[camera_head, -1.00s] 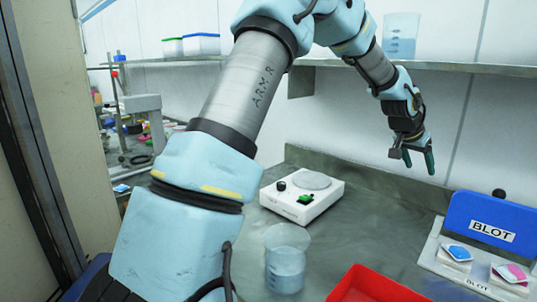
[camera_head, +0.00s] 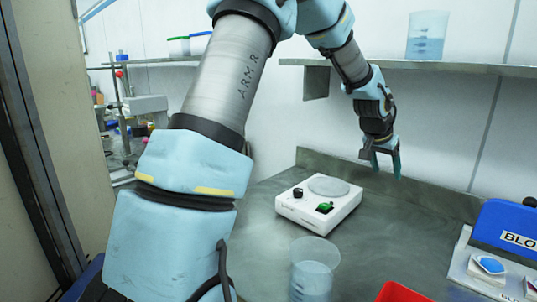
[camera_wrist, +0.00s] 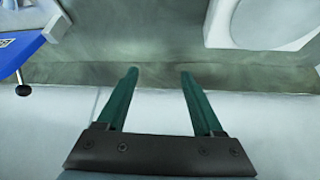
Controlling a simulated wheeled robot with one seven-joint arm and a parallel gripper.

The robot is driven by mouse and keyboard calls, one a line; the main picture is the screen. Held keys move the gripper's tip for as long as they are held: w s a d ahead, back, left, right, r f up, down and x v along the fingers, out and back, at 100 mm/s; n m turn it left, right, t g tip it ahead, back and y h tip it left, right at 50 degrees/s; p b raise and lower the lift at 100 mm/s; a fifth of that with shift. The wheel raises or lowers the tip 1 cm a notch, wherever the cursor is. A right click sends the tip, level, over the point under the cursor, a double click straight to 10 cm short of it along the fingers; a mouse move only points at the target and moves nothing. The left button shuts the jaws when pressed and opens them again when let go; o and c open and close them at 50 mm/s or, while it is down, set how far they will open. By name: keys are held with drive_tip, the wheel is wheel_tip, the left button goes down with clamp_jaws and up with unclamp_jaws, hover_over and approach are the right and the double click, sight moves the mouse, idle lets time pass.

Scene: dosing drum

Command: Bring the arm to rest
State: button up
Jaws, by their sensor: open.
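My gripper (camera_head: 384,166) hangs from my bent arm, fingers pointing down, above the grey bench near the back wall. It is to the right of the white stirrer plate (camera_head: 318,203) and clear of it. In the wrist view my gripper (camera_wrist: 160,75) shows two green fingers spread apart with nothing between them. Part of the white device (camera_wrist: 262,22) shows at the upper right of the wrist view, and a blue edge (camera_wrist: 22,42) shows at the upper left.
A beaker of bluish liquid (camera_head: 311,272) stands on the bench in front of the stirrer plate. A red tray (camera_head: 402,293) lies at the bottom edge. A blue BLOT stand (camera_head: 505,235) is at the right. A shelf (camera_head: 440,67) holding another beaker (camera_head: 427,36) runs above my gripper.

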drive_tip(key=shift+n+y, duration=0.8)
drive_tip(key=shift+n, duration=0.1)
drive_tip(key=a, duration=0.3)
drive_tip(key=a+f, duration=0.1)
drive_tip(key=a, duration=0.6)
drive_tip(key=shift+s+a+f, duration=0.2)
drive_tip(key=shift+s+a, duration=0.05)
drive_tip(key=shift+a, duration=0.1)
drive_tip(key=a, duration=0.3)
drive_tip(key=s+a+n+y, duration=0.1)
drive_tip(key=a, duration=0.3)
drive_tip(key=s+a+f+n, duration=0.1)
drive_tip(key=a, duration=0.2)
drive_tip(key=shift+s+a+f, duration=0.1)
drive_tip(key=shift+s+a, duration=0.1)
drive_tip(key=shift+s, duration=0.05)
drive_tip(key=s+a+f+n+g+y, duration=0.1)
drive_tip(key=s+a+n, duration=0.1)
drive_tip(key=s+a, duration=0.4)
drive_tip(key=s+a+f+n+g+y, duration=0.1)
drive_tip(key=s+a+n, duration=0.2)
drive_tip(key=s+a, duration=0.4)
drive_tip(key=a, duration=0.5)
drive_tip(key=shift+s+f, duration=0.3)
drive_tip(key=shift+f, duration=0.05)
